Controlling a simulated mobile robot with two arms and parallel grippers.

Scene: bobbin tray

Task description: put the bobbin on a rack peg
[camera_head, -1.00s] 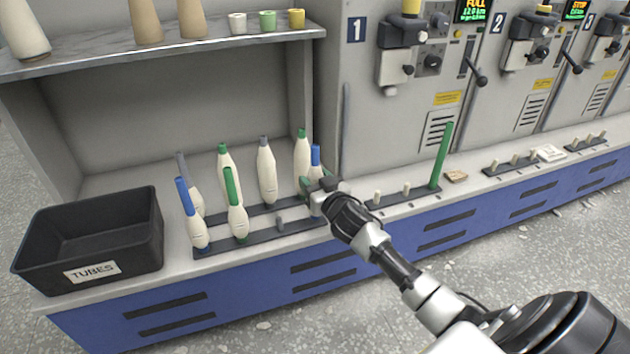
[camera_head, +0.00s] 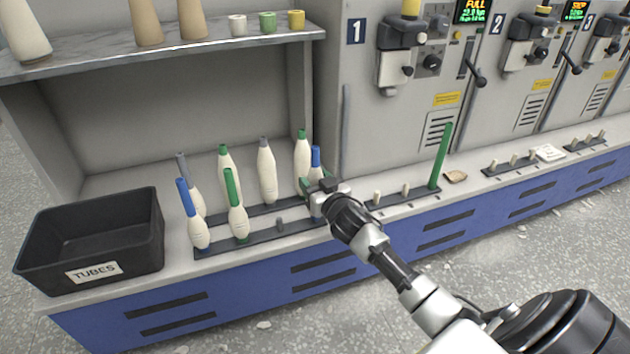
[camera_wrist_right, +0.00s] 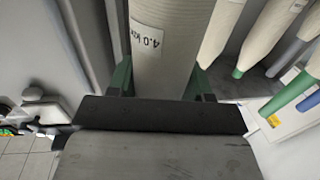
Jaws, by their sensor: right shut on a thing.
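My right gripper (camera_head: 316,192) is at the right end of the peg rack (camera_head: 258,236). It is shut on a cream bobbin with a blue tip (camera_head: 316,160), which stands upright over the front row's right end. In the right wrist view the bobbin (camera_wrist_right: 170,60) fills the space between the green fingers (camera_wrist_right: 162,82) and carries a label reading 4.0. A bare peg (camera_head: 280,224) shows in the front row. My left gripper is not in view.
Several other bobbins with blue, green and grey tips (camera_head: 238,215) stand on the rack close by. A black TUBES bin (camera_head: 92,238) is at the left. Right of my gripper, a machine peg strip (camera_head: 405,200) holds a green tube (camera_head: 441,157). A shelf (camera_head: 160,48) is above.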

